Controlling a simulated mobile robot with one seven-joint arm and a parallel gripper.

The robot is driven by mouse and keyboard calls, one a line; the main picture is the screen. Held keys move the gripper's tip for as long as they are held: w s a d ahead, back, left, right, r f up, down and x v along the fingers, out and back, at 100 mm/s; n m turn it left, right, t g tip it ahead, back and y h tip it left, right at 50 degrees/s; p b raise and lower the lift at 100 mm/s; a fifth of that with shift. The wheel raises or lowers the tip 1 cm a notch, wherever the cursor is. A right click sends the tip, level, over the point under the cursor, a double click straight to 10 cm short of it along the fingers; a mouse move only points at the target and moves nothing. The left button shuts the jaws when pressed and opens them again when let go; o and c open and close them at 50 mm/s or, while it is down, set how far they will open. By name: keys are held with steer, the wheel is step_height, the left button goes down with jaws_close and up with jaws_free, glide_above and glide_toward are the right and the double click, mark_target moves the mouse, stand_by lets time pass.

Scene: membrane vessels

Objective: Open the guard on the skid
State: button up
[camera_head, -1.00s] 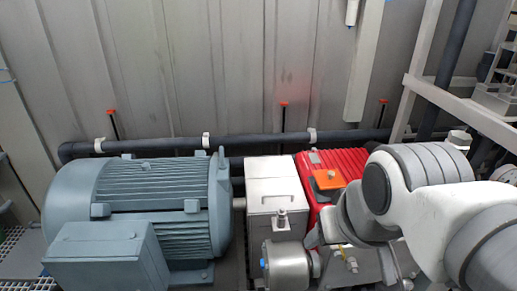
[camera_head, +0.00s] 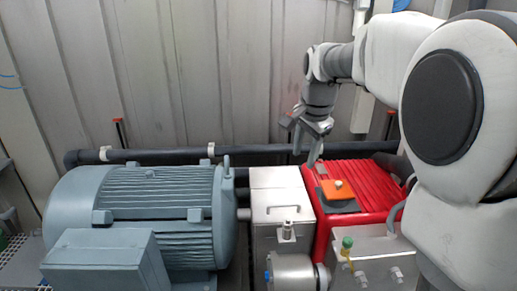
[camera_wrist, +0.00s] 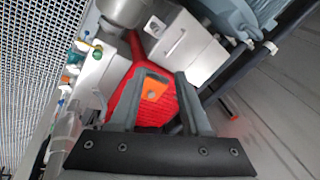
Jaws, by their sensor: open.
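The guard (camera_head: 268,180) is a light metal box between the blue-grey motor and the red pump block, with a slim handle (camera_head: 282,208) on its front. It looks closed. In the wrist view the guard (camera_wrist: 196,58) and its handle (camera_wrist: 176,43) lie beyond the fingers, up and to the right. My gripper (camera_head: 308,150) is open and empty, above and behind the red block, to the right of the guard and apart from it. In the wrist view its two fingers (camera_wrist: 157,82) frame an orange block, with no contact visible.
The motor (camera_head: 140,205) stands left of the guard. The red block (camera_head: 365,180) bears an orange piece (camera_head: 337,190). A silver cylinder (camera_head: 292,272) sits in front of the guard. A dark pipe (camera_head: 170,153) runs along the back wall. The space above the guard is clear.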

mark_target(287, 204)
steer(key=w+f+m+g+b, duration=0.1)
steer(key=w+f+m, duration=0.5)
steer(key=w+f, duration=0.65)
steer(key=x, duration=0.5)
steer(key=b+x, duration=0.1)
steer(key=x, duration=0.5)
steer(key=b+x, duration=0.1)
steer(key=x, duration=0.5)
steer(key=shift+w+d, duration=0.35)
steer(key=shift+d, duration=0.05)
steer(key=shift+c, duration=0.3)
jaws_close()
steer(key=shift+r, duration=0.1)
